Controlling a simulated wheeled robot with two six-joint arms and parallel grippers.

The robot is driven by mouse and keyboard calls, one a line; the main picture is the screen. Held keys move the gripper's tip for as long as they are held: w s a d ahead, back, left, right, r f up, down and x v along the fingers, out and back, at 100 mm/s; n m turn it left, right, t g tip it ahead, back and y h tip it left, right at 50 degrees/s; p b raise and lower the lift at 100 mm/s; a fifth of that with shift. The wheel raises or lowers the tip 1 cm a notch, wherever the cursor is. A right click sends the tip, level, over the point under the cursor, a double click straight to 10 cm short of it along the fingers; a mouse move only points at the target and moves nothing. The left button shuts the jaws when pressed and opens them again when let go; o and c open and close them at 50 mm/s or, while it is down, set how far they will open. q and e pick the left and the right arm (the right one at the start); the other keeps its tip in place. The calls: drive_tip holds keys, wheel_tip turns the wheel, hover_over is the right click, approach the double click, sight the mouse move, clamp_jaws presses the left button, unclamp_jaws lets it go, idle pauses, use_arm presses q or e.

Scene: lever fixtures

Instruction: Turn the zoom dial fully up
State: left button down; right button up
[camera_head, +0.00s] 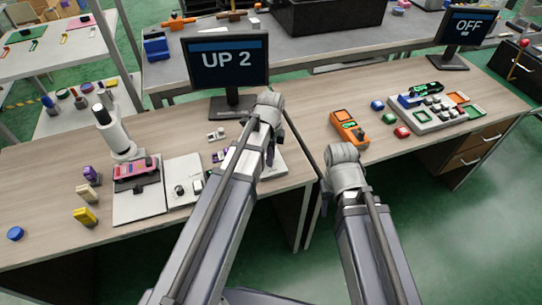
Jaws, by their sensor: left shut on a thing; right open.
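My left gripper (270,157) points down at a pale plate (282,171) on the table. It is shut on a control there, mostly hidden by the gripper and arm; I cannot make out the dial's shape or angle. The left screen (227,64) behind it reads "UP 2". A white microscope-like stand (117,134) with a pink piece (137,174) under it is at the left. Beside it a white plate (183,170) carries a small dark knob (180,190). My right gripper (325,197) is open, off the table's front edge, largely hidden by its own wrist.
An orange handheld device (349,128) and a grey panel (433,113) with buttons are at the right. The right screen (467,26) reads "OFF". A yellow block (85,216) and a blue disc (15,233) lie at the left.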

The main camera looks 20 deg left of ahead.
use_arm(q)
drive_tip(key=c, duration=0.6)
unclamp_jaws()
drive_tip(key=shift+c, duration=0.2)
drive_tip(key=shift+r, duration=0.15)
wheel_tip(320, 180, up, 8)
drive_tip(key=p, duration=0.8)
drive_tip(key=shift+f, duration=0.2)
drive_tip(key=shift+s, duration=0.1)
